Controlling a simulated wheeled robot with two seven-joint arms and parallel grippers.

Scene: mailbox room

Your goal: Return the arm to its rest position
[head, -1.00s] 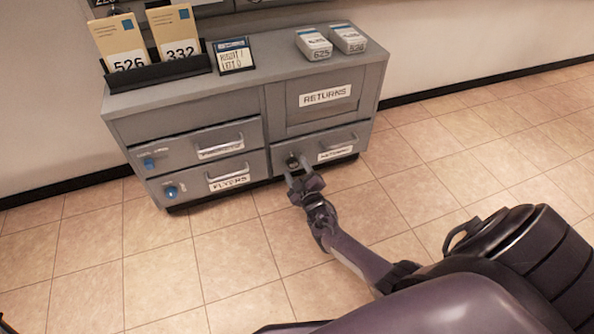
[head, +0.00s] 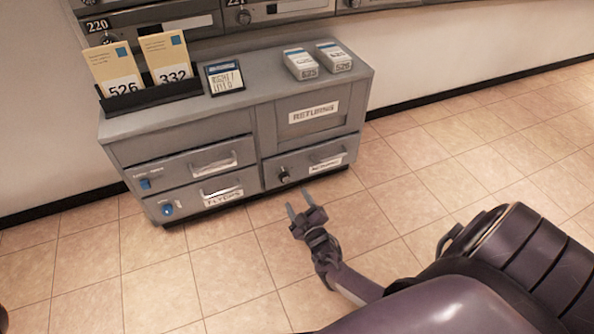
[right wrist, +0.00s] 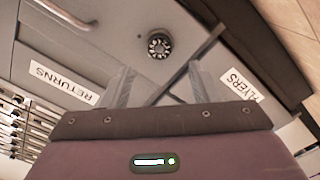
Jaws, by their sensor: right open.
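My right gripper (head: 300,204) is in front of the lower right drawer of the grey cabinet (head: 185,118), apart from it. Its two fingers are open with nothing between them. In the right wrist view the open fingers (right wrist: 157,85) point towards the cabinet front, with a dark round knob (right wrist: 159,45) ahead of them. In the head view the same knob (head: 284,175) sits at the left of the lower right drawer (head: 310,162), which looks shut. My left gripper is not in view.
Card holders with cards 526 (head: 120,85) and 332 (head: 172,72), a small sign (head: 224,78) and two small boxes (head: 301,64) stand on the cabinet top. Mailboxes (head: 270,12) are above. The tiled floor (head: 130,275) is clear in front.

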